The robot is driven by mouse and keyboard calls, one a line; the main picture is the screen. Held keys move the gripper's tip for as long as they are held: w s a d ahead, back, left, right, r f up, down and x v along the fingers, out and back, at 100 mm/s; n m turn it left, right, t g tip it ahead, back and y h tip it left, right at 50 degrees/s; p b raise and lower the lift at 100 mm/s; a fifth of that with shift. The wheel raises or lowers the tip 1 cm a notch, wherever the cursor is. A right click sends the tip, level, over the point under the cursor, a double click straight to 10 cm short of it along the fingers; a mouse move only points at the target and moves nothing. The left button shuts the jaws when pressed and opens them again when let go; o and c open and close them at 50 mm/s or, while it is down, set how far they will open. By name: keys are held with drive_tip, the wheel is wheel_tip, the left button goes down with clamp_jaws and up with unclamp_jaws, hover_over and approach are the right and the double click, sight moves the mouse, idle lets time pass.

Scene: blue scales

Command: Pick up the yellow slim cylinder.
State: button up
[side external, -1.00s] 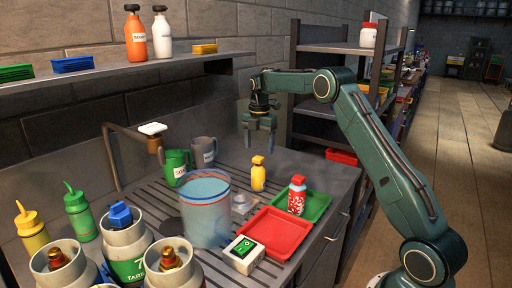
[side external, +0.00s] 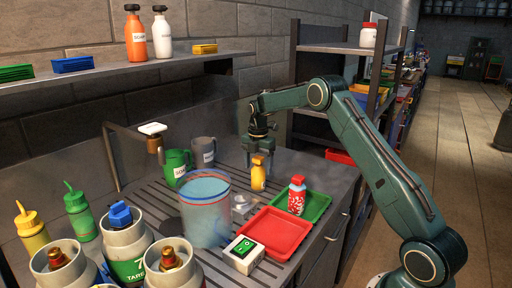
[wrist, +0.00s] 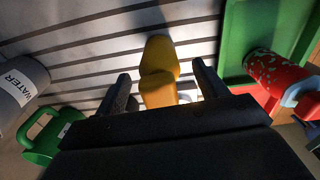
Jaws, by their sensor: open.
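The yellow slim cylinder (side external: 258,179) looks like a small yellow bottle with an orange-yellow cap. It stands upright on the slatted worktop, left of the green tray. My gripper (side external: 257,155) is open, pointing down at the bottle's top. In the wrist view the cylinder (wrist: 158,60) shows between the two open fingers (wrist: 163,82), with visible gaps on both sides. Its lower part is partly hidden by the gripper body there. I cannot tell whether the fingertips are level with the cap or just above it.
A green tray (side external: 321,205) holds a red bottle (side external: 297,196); a red tray (side external: 275,234) lies in front. A green mug (side external: 177,166) and a grey mug (side external: 203,150) stand to the left. A clear blue-rimmed bucket (side external: 205,215) and several canisters (side external: 124,246) crowd the front left.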

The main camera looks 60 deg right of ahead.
drive_tip(key=shift+f, duration=1.2)
drive_tip(key=shift+r, duration=0.1)
drive_tip(key=c, duration=1.3)
drive_tip(key=shift+c, duration=0.2)
drive_tip(key=shift+r, duration=0.1)
wheel_tip(320, 180, up, 20)
